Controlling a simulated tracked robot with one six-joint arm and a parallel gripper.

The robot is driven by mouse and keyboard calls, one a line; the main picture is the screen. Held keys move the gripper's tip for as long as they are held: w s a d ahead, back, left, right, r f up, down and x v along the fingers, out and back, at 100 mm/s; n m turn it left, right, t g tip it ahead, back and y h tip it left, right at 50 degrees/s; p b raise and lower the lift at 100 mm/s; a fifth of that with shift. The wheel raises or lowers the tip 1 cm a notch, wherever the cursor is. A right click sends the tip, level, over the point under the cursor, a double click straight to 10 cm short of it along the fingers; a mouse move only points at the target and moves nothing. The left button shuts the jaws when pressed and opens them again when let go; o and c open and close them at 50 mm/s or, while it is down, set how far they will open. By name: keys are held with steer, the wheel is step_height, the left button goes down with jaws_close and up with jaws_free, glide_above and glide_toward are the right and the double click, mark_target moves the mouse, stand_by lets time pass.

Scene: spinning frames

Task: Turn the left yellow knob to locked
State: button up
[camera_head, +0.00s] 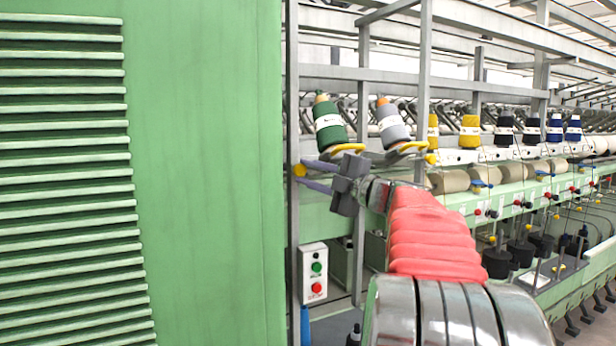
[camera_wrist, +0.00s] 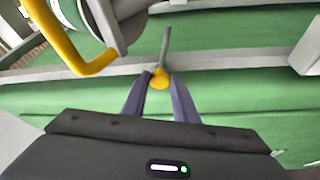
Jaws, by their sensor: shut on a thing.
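The left yellow knob (camera_head: 299,169) shows at the metal post beside the green cabinet. In the wrist view the knob (camera_wrist: 159,82) sits between the two purple fingertips, with a grey stem (camera_wrist: 166,45) rising above it. My gripper (camera_head: 305,176) reaches to it from the right and is shut on it; the gripper also shows in the wrist view (camera_wrist: 159,87). The fingers hide the knob's sides, and I cannot tell its lock setting. A second yellow knob (camera_head: 431,158) is farther right.
The large green cabinet (camera_head: 210,170) fills the left. A green spool (camera_head: 329,124) and a grey spool (camera_head: 391,125) stand just above my gripper on yellow-edged holders. A box with green and red buttons (camera_head: 313,273) is below. A yellow bar (camera_wrist: 62,42) lies close in the wrist view.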

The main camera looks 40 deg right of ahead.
steer(key=n, duration=0.1)
steer(key=n+g, duration=0.1)
steer(key=n, duration=0.1)
steer(key=shift+w+a+r+y, duration=0.1)
steer(key=shift+a+y, duration=0.1)
steer(key=shift+y, duration=0.1)
steer(key=shift+d, duration=0.1)
steer(key=o, duration=0.7)
steer(key=shift+o, duration=0.2)
steer(key=shift+s+d, duration=0.15)
steer(key=shift+s, duration=0.45)
steer(key=s+d, duration=0.1)
steer(key=s, duration=1.1)
steer(key=shift+s, duration=0.25)
steer(key=shift+d, duration=0.1)
